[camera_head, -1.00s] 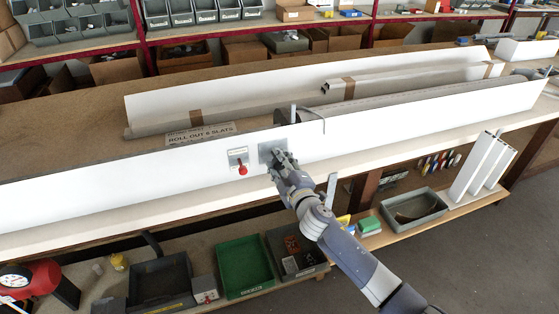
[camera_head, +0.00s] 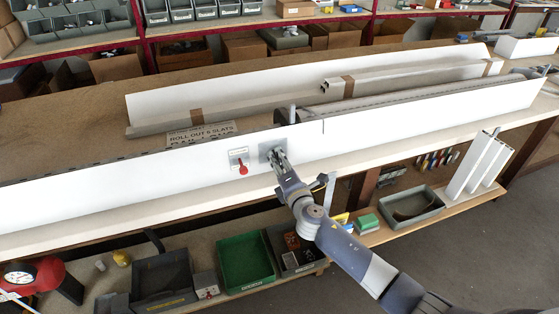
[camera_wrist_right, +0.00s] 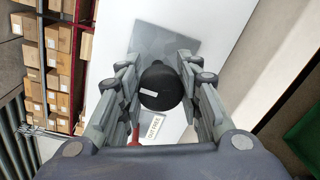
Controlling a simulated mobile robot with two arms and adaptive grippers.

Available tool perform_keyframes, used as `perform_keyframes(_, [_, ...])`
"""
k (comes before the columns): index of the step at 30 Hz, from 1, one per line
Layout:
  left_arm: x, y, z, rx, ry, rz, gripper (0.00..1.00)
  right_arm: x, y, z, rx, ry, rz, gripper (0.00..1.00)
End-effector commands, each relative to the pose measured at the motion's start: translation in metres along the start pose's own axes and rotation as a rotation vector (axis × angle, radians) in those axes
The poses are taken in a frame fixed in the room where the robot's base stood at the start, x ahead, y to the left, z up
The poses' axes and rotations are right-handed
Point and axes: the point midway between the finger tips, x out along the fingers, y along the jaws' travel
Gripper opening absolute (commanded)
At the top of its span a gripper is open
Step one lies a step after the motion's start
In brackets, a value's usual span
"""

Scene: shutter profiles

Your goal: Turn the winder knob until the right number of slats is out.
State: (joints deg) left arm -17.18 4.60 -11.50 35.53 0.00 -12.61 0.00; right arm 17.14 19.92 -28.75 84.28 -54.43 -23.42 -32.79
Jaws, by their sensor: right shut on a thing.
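My right gripper (camera_head: 278,157) is at the grey plate (camera_head: 266,150) on the front of the long white housing (camera_head: 420,112). In the right wrist view its fingers (camera_wrist_right: 158,88) are shut on the black round winder knob (camera_wrist_right: 160,86), one on each side. In the head view the gripper hides the knob. Grey slats (camera_head: 400,98) lie along the back of the housing, right of the plate; I cannot count them. A sign (camera_head: 202,133) behind the housing reads "ROLL OUT 6 SLATS". My left gripper is not in view.
A red lever (camera_head: 243,169) with a label sits left of the plate. Long profiles (camera_head: 400,78) lie on the bench behind. Below are a green bin (camera_head: 246,262), dark bins and leaning white profiles (camera_head: 470,165). The floor at right is clear.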

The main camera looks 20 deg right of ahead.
Motion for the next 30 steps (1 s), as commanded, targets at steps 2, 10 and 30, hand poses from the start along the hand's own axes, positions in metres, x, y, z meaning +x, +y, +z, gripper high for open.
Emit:
perform_keyframes(2, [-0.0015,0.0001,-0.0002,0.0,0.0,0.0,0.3,-0.0006,-0.0019,-0.0009,-0.037,-0.001,-0.005,0.08])
perform_keyframes(10, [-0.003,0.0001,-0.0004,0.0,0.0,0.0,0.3,-0.0007,-0.0024,-0.0014,-0.113,-0.004,-0.006,0.08])
perform_keyframes(30, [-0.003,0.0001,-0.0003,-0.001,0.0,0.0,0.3,-0.0006,-0.0023,-0.0013,-0.123,-0.005,-0.006,0.54])
